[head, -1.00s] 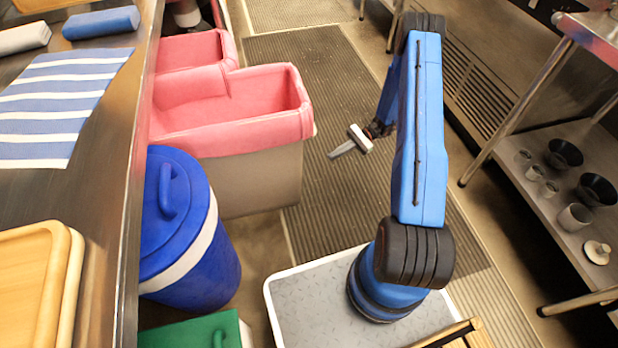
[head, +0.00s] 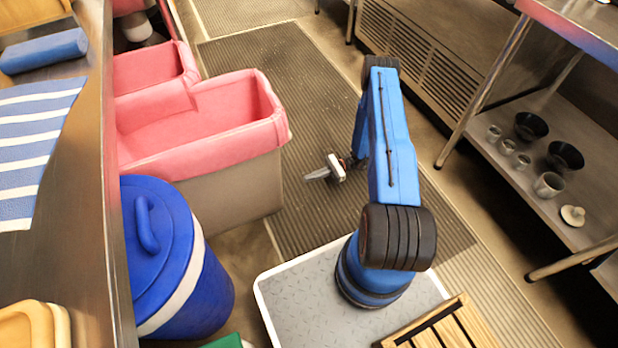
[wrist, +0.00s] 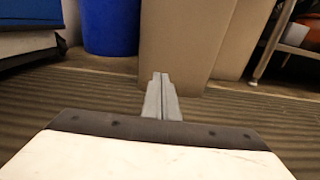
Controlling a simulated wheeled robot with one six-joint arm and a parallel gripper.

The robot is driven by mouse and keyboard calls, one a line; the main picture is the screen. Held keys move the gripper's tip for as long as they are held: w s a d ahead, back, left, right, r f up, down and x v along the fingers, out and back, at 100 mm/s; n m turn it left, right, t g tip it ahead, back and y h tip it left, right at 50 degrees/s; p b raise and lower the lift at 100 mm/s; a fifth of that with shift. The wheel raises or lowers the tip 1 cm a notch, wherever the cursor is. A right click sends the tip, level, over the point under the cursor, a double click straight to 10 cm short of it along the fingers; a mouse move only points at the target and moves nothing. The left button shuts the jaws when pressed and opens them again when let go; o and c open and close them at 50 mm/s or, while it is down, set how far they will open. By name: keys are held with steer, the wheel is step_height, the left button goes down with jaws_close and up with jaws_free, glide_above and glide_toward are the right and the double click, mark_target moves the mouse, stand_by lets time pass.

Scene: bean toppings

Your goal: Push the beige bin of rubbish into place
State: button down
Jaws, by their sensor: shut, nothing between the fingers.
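The beige bin (head: 235,190) stands on the floor left of centre in the head view, upright, lined with a pink bag (head: 200,130) folded over its rim. The bag looks open and hollow; its bottom is hidden. In the wrist view the bin's beige side (wrist: 178,45) rises straight ahead of the fingers. My gripper (head: 308,177) is low over the ribbed mat, to the right of the bin, pointing at its side. Its fingers (wrist: 160,80) are shut and empty. A gap to the bin shows in the head view.
A second pink-lined bin (head: 150,68) stands just behind. A blue barrel (head: 180,260) stands in front of the bin, beside the steel counter (head: 95,160). A steel shelf (head: 520,165) with bowls is at right. The ribbed mat (head: 300,85) is clear behind my gripper.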

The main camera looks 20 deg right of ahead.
steer(key=a, duration=1.1)
steer(key=shift+w+a, duration=0.1)
steer(key=a, duration=2)
steer(key=shift+w+a, duration=0.1)
steer(key=shift+a, duration=0.3)
steer(key=shift+d, duration=0.15)
steer(key=shift+w+d, duration=0.1)
steer(key=shift+d, duration=0.3)
steer(key=d, duration=1.3)
